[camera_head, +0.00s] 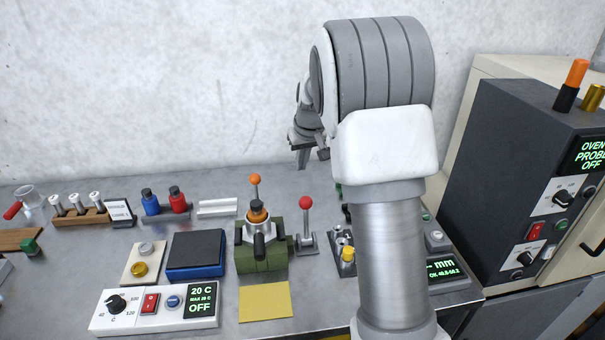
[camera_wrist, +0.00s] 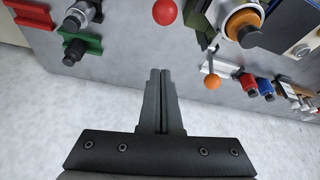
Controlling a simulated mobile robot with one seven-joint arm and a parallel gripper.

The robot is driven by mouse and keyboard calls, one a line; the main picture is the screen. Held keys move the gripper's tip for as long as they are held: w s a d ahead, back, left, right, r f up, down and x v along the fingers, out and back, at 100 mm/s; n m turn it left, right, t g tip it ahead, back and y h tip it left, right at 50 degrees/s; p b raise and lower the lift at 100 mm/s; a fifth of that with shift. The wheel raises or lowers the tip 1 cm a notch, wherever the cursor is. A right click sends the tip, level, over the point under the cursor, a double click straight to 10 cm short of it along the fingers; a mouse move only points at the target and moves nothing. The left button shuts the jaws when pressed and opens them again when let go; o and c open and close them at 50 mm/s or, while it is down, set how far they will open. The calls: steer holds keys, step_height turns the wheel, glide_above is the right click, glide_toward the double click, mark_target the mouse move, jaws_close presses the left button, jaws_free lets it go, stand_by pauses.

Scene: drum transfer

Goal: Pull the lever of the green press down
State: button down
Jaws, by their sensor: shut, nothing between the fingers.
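The green press (camera_head: 262,257) stands on the bench in the middle of the head view, with an orange-and-black top part and a black front knob. A thin lever with an orange ball (camera_head: 255,180) rises upright behind its top. The orange ball (camera_wrist: 212,82) also shows in the wrist view, right of my fingers. A red ball lever (camera_head: 306,203) stands upright on a small grey base just right of the press. My gripper (camera_head: 302,160) is shut and empty, pointing down above and behind the red ball, apart from both levers. In the wrist view my fingertips (camera_wrist: 160,75) touch nothing.
A dark oven unit (camera_head: 520,180) stands at the right. A blue-edged balance-like pad (camera_head: 196,253) and a white control box (camera_head: 155,311) lie left of the press; a yellow sheet (camera_head: 265,302) lies in front. Bottles and a tube rack are at the back left. The wall is close behind my gripper.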

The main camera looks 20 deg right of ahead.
step_height(320, 180, down, 8)
steer(key=p, duration=0.1)
steer(key=shift+s+f, duration=0.15)
steer(key=shift+s, duration=0.2)
steer(key=shift+s+f+b, duration=0.1)
steer(key=shift+f+b, duration=0.05)
steer(key=shift+b, duration=0.4)
steer(key=shift+s, duration=0.25)
steer(key=shift+t+b, duration=0.3)
steer(key=shift+b, duration=0.25)
